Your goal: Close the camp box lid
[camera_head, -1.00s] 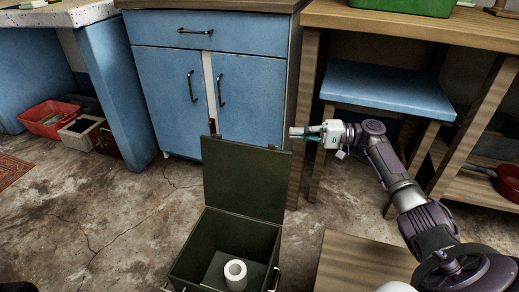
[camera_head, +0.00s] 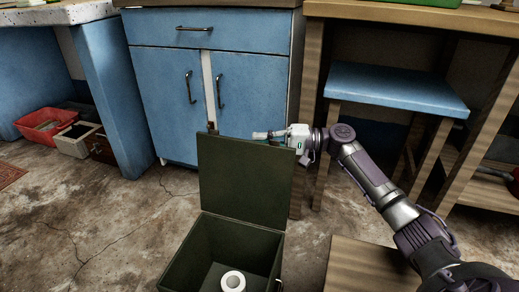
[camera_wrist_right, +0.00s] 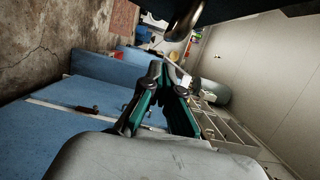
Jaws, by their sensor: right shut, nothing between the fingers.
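The dark green camp box (camera_head: 222,240) stands on the floor at the bottom centre of the head view. Its lid (camera_head: 245,178) is open and stands about upright at the back of the box. My right gripper (camera_head: 258,135) is shut and empty, at the lid's top right edge and apparently just behind it; I cannot tell whether it touches. The right wrist view shows its teal-lined fingers (camera_wrist_right: 158,85) together, with no lid surface clearly visible. A white roll (camera_head: 233,281) lies in the box. My left gripper is not in view.
A blue cabinet (camera_head: 215,85) stands behind the lid. A blue stool (camera_head: 395,88) under a wooden bench stands to the right. A wooden surface (camera_head: 365,265) lies right of the box. Red and white bins (camera_head: 50,122) are at far left. The floor left of the box is clear.

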